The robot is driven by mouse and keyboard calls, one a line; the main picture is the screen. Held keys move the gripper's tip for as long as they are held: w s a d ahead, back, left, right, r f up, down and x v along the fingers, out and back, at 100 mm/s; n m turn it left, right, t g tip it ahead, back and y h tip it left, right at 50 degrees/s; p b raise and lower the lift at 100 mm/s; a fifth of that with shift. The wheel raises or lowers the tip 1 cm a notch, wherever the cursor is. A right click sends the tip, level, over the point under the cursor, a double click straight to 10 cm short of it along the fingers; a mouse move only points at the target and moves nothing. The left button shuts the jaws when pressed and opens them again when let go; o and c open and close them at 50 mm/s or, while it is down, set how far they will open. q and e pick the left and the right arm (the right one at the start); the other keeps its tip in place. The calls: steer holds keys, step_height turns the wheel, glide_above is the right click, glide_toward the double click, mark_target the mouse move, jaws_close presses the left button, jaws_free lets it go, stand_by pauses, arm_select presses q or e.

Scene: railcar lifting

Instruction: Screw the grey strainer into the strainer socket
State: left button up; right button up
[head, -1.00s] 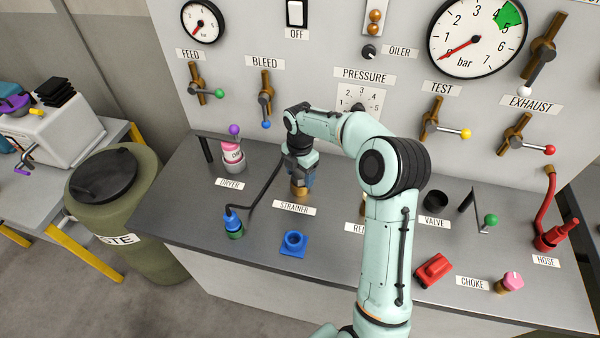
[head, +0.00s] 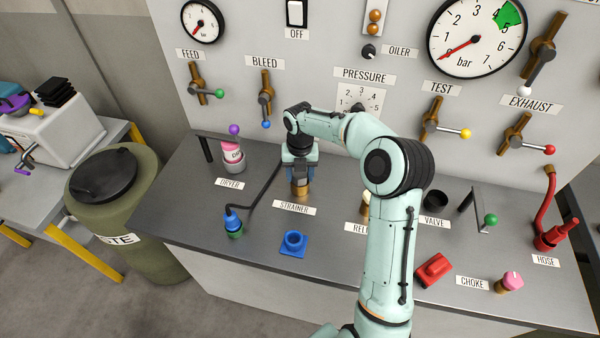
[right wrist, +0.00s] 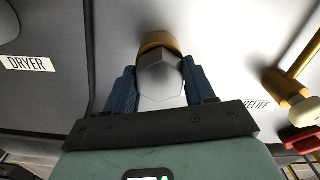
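The grey strainer (right wrist: 162,80) is a hex-shaped piece seen end-on in the right wrist view. It sits at the brass strainer socket (right wrist: 158,41), which also shows in the head view (head: 300,197) behind the STRAINER label. My right gripper (head: 300,186) points down over the socket. Its blue fingers (right wrist: 161,88) lie on both sides of the strainer and appear to touch it. How deep the strainer sits in the socket is hidden. My left gripper is not in view.
A blue ring-shaped holder (head: 293,243) stands in front. The pink dryer cartridge (head: 232,150) is at the left, and a red block (head: 433,269) at the right.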

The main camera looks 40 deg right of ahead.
steer(key=m, duration=0.4)
steer(key=shift+m, duration=0.4)
steer(key=m, duration=0.3)
steer(key=shift+o, duration=0.2)
steer(key=m, duration=0.5)
steer(key=shift+d+f, duration=0.1)
steer(key=shift+m, duration=1)
steer(key=shift+a, duration=0.2)
steer(key=o, duration=1.1)
steer(key=shift+o, duration=0.3)
steer(key=shift+a, duration=0.1)
